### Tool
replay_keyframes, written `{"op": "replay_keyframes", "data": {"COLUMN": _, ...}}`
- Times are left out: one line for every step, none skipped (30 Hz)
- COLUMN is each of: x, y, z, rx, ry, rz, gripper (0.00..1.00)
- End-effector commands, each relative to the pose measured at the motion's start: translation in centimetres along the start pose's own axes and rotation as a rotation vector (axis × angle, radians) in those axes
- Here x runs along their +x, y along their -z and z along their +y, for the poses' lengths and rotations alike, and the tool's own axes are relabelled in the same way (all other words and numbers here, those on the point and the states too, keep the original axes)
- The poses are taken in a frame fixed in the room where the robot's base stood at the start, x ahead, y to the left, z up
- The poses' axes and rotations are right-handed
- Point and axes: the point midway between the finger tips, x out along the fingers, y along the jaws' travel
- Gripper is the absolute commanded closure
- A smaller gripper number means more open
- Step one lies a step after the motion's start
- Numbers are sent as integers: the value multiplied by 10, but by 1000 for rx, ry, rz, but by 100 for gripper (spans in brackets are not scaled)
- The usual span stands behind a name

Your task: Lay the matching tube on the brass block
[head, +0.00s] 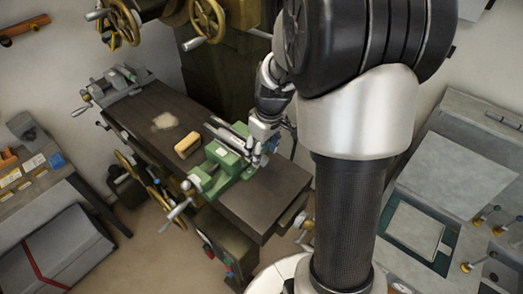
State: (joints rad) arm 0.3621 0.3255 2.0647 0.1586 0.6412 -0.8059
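My gripper (258,157) points down at the right side of a green vise (215,178) on the dark machine table. Its fingers are small and partly merge with the vise's grey parts, so I cannot tell whether they are open or hold anything. A grey bar-like piece (227,137) lies along the back of the vise; I cannot tell whether it is a tube or a vise jaw. A small yellowish block (187,144) sits on the table left of the vise; whether it is brass is unclear. No other tube can be made out.
The dark machine table (262,200) is bare at its right end. A grey fixture (118,82) stands at its far left end. Handwheels (207,20) hang above the back. A bench with yellow items (12,178) is at left, and a grey surface plate (416,228) at right.

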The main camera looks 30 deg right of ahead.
Motion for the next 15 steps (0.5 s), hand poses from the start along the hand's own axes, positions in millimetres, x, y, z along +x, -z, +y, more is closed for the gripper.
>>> {"op": "replay_keyframes", "data": {"x": -9, "y": 2, "z": 0, "rx": 0, "ry": -1, "rz": 1, "gripper": 48}}
{"op": "replay_keyframes", "data": {"x": -12, "y": 2, "z": 0, "rx": 0, "ry": -1, "rz": 1, "gripper": 48}}
{"op": "replay_keyframes", "data": {"x": -16, "y": 3, "z": 0, "rx": 0, "ry": -1, "rz": 1, "gripper": 48}}
{"op": "replay_keyframes", "data": {"x": -18, "y": 3, "z": 0, "rx": 0, "ry": -1, "rz": 1, "gripper": 48}}
{"op": "replay_keyframes", "data": {"x": -21, "y": 4, "z": 0, "rx": 0, "ry": -1, "rz": 1, "gripper": 48}}
{"op": "replay_keyframes", "data": {"x": -25, "y": 4, "z": 0, "rx": 0, "ry": -1, "rz": 1, "gripper": 48}}
{"op": "replay_keyframes", "data": {"x": -28, "y": 5, "z": 0, "rx": 0, "ry": -1, "rz": 1, "gripper": 48}}
{"op": "replay_keyframes", "data": {"x": -31, "y": 5, "z": 0, "rx": 0, "ry": -1, "rz": 1, "gripper": 48}}
{"op": "replay_keyframes", "data": {"x": -35, "y": 6, "z": 0, "rx": 0, "ry": -1, "rz": 1, "gripper": 48}}
{"op": "replay_keyframes", "data": {"x": -38, "y": 6, "z": 0, "rx": 0, "ry": -1, "rz": 1, "gripper": 48}}
{"op": "replay_keyframes", "data": {"x": -42, "y": 7, "z": 0, "rx": 0, "ry": -1, "rz": 1, "gripper": 48}}
{"op": "replay_keyframes", "data": {"x": -46, "y": 7, "z": 0, "rx": 0, "ry": -1, "rz": 2, "gripper": 48}}
{"op": "replay_keyframes", "data": {"x": -48, "y": 8, "z": 0, "rx": 0, "ry": -2, "rz": 2, "gripper": 48}}
{"op": "replay_keyframes", "data": {"x": -51, "y": 8, "z": 0, "rx": 0, "ry": -2, "rz": 2, "gripper": 48}}
{"op": "replay_keyframes", "data": {"x": -55, "y": 9, "z": 0, "rx": 0, "ry": -2, "rz": 2, "gripper": 48}}
